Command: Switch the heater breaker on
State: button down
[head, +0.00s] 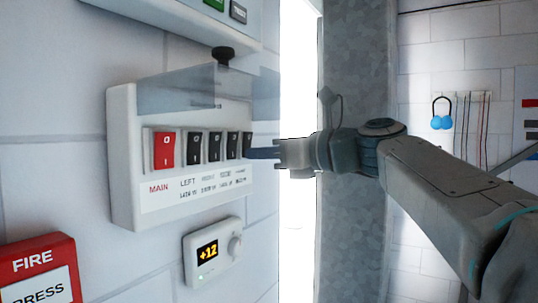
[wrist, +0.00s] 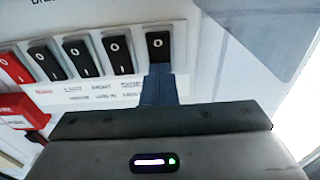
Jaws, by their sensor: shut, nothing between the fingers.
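A white breaker panel (head: 122,155) on the left wall holds a red MAIN switch (head: 165,149) and a row of black rocker switches. They are marked O above and I below. The small labels are too blurred to tell which is the heater breaker. My gripper (head: 252,153) is shut and empty, with its dark blue fingers at the rightmost black switch. In the wrist view, the fingertips (wrist: 159,72) overlap the lower half of that rightmost switch (wrist: 158,48) and hide its I mark. I cannot tell whether they touch it.
A clear cover (head: 180,90) with a black knob stands raised over the switches. A thermostat (head: 212,255) reading +12 is below, and a red fire box (head: 40,272) at lower left. A grey pillar (head: 352,220) stands behind my arm. A blue padlock (head: 441,122) hangs on the far wall.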

jog(key=f+b+v, duration=0.1)
jog(key=f+v, duration=0.1)
jog(key=v, duration=1.2)
jog(key=shift+f+b, duration=0.35)
jog(key=shift+b, duration=0.05)
jog(key=shift+w, duration=0.1)
